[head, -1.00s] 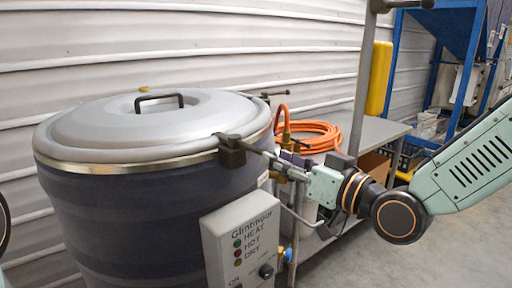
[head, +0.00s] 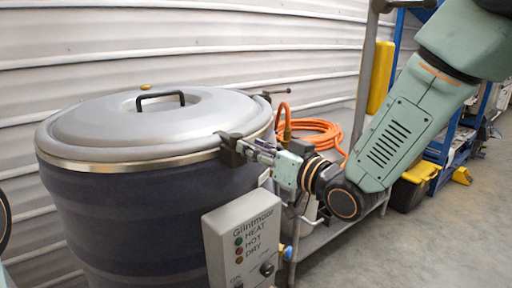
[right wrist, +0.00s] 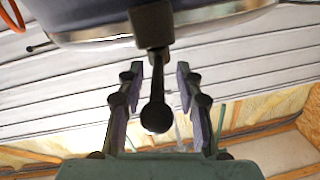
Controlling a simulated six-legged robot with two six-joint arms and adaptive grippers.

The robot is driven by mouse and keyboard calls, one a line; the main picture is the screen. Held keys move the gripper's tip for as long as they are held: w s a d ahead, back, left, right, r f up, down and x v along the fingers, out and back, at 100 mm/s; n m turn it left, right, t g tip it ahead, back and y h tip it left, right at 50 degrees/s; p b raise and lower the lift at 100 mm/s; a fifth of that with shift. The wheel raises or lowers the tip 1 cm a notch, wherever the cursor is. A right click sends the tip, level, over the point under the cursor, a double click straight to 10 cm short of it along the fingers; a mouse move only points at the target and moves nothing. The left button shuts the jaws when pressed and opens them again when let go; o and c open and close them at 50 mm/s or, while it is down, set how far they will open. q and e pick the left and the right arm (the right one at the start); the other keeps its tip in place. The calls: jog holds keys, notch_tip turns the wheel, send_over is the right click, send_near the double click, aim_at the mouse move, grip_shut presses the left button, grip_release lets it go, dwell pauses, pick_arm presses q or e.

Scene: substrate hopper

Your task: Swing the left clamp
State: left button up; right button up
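The front clamp (head: 231,146) is a dark block on the rim of the drum-shaped hopper (head: 120,205), under its grey lid (head: 100,117). My right gripper (head: 258,151) is at this clamp's handle. In the right wrist view, the handle with its ball end (right wrist: 156,117) hangs from the clamp block (right wrist: 152,25) between the two fingers of my right gripper (right wrist: 159,78). The fingers are open, with gaps visible on both sides of the handle. A second clamp (head: 268,95) with a handle sits at the rim's back right. My left gripper is out of view.
A grey control box (head: 243,240) with lamps and a knob stands in front of the hopper. An orange hose (head: 320,132) lies coiled behind my right gripper. A grey post (head: 364,75) and yellow piece (head: 379,80) rise behind.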

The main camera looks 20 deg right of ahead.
jog(key=shift+w+d, duration=0.1)
jog(key=shift+d, duration=0.05)
jog(key=shift+c, duration=0.3)
jog(key=shift+f, duration=0.1)
jog(key=shift+c, duration=0.7)
grip_shut()
